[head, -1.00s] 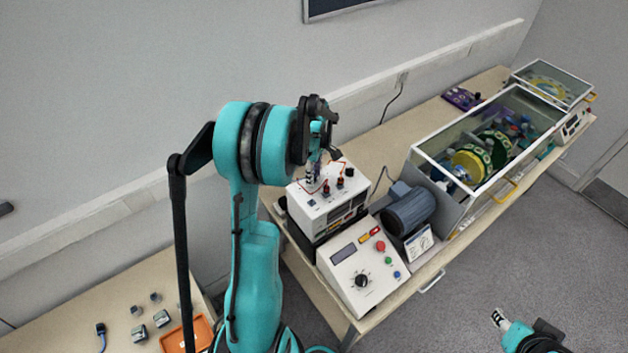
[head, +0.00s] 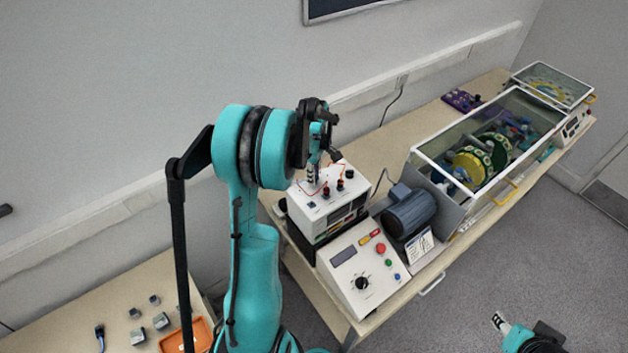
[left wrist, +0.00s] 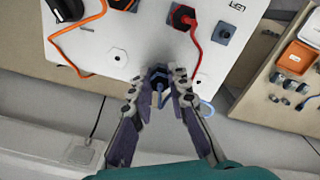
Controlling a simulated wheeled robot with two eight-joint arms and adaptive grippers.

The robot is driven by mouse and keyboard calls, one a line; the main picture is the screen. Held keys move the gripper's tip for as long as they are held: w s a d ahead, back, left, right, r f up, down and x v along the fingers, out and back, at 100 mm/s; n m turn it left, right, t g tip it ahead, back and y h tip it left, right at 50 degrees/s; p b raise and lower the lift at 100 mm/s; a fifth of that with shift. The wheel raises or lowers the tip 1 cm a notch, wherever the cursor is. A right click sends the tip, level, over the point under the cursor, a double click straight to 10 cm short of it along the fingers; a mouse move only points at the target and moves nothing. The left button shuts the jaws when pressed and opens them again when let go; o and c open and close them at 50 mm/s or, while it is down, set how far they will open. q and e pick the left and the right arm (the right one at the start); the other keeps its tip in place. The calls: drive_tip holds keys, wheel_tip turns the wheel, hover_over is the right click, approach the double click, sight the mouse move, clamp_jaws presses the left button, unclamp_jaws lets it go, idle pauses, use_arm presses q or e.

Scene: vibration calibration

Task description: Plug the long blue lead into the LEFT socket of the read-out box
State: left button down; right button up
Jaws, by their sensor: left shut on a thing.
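The white read-out box (head: 345,208) stands on the bench, with red and black plugs on its top. My left gripper (head: 313,183) points down over the box's left part. In the left wrist view the left gripper (left wrist: 160,92) is shut on a dark blue plug (left wrist: 158,74), and a blue lead (left wrist: 206,107) shows beside the fingers. The plug is at the near edge of the box top (left wrist: 150,45); whether it is seated cannot be told. My right gripper (head: 499,319) is low at right, apart from the bench.
A control box (head: 362,268) and motor (head: 408,212) stand beside the read-out box. The left table holds an orange tray (head: 187,335) and another blue plug (head: 99,331).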

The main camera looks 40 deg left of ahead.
use_arm(q)
drive_tip(key=shift+r, duration=0.25)
drive_tip(key=shift+r, duration=0.15)
drive_tip(key=shift+r+p, duration=0.9)
drive_tip(key=shift+r, duration=0.7)
drive_tip(key=s+d, duration=0.1)
drive_tip(key=s, duration=0.1)
drive_tip(key=s+d+r, duration=0.1)
drive_tip(key=s+d, duration=0.2)
drive_tip(key=s, duration=0.2)
drive_tip(key=shift+d+r, duration=0.2)
drive_tip(key=shift+d, duration=0.1)
drive_tip(key=shift+s+d+f+b, duration=0.15)
drive_tip(key=shift+f+b, duration=0.6)
drive_tip(key=shift+f, duration=0.2)
drive_tip(key=shift+f+b, duration=0.6)
drive_tip(key=shift+f, duration=0.15)
